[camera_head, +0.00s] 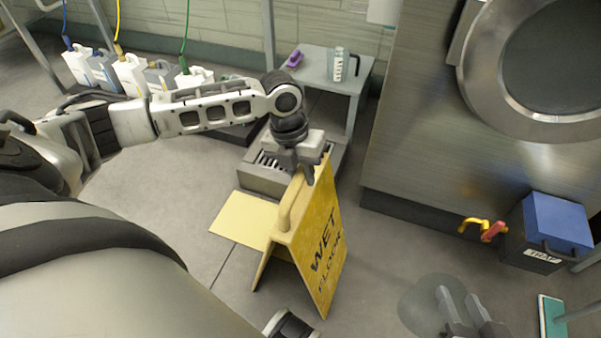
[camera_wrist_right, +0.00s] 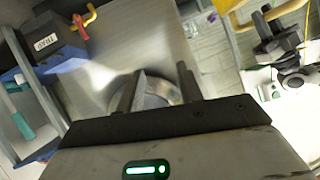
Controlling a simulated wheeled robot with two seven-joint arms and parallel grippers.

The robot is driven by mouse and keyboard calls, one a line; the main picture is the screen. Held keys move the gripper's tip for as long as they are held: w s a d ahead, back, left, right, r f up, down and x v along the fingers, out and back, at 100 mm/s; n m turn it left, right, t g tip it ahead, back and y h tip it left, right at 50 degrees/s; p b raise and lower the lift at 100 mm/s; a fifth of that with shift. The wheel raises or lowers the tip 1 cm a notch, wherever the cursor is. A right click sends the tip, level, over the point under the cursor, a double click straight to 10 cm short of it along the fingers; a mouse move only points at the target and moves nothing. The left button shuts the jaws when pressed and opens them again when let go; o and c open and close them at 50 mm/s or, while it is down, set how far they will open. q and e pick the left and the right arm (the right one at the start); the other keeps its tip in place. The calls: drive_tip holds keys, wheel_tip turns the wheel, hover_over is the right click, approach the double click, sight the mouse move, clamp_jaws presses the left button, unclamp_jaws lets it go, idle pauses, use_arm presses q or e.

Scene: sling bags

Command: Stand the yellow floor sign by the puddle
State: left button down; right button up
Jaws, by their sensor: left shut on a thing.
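The yellow floor sign (camera_head: 325,245) with "WET FLOOR" lettering is upright, its two panels spread in an A-shape. My left gripper (camera_head: 308,170) is shut on the top of the sign, above its handle. I cannot tell whether the sign's feet touch the floor. The sign also shows at the top of the right wrist view (camera_wrist_right: 237,20). The puddle (camera_head: 418,300) is a dark round wet patch on the floor, right of the sign and apart from it. My right gripper (camera_head: 465,308) is open and empty over the puddle's right part, hiding some of it; its fingers show apart in the wrist view (camera_wrist_right: 161,88).
A flat yellow square (camera_head: 243,218) lies on the floor left of the sign. A floor drain box (camera_head: 265,182) and small table (camera_head: 345,83) stand behind.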

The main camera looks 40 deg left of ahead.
use_arm(q)
drive_tip(key=shift+w, duration=0.1)
use_arm(e)
drive_tip(key=shift+a+r, duration=0.1)
drive_tip(key=shift+r, duration=0.2)
use_arm(q)
drive_tip(key=c, duration=1.6)
unclamp_jaws()
drive_tip(key=shift+f, duration=0.25)
drive_tip(key=o, duration=0.3)
drive_tip(key=shift+o, duration=0.2)
